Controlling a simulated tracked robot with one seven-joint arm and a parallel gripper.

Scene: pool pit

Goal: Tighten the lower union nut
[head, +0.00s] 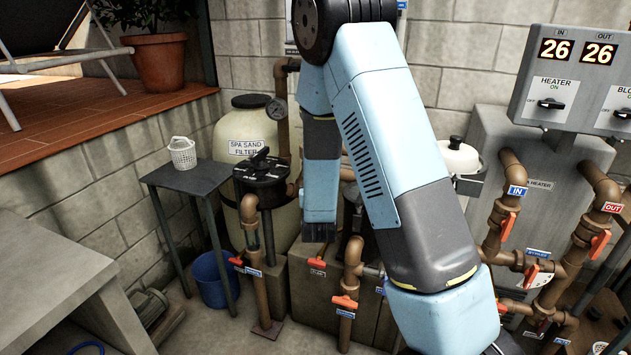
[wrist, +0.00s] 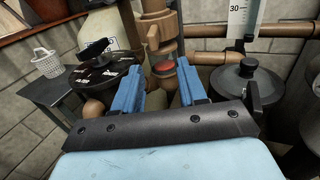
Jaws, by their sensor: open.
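In the wrist view, a vertical brown pipe fitting (wrist: 158,22) comes down at the middle, with a clear section (wrist: 165,54) below it. Something red (wrist: 165,67) shows inside the clear section. A brown ring (wrist: 164,83), apparently the lower union nut, is just below, partly hidden by my gripper. My gripper (wrist: 160,68) is open, with one blue finger on each side of the clear section in the picture. I cannot tell whether the fingers touch anything. In the head view my arm hides this fitting, and I cannot make out the fingers.
Brown pipes with orange valve handles (head: 344,302) stand in front. A side table (head: 190,178) holds a white basket (head: 182,152), with a blue bucket (head: 213,280) below. The heater panel (head: 571,85) is at right.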

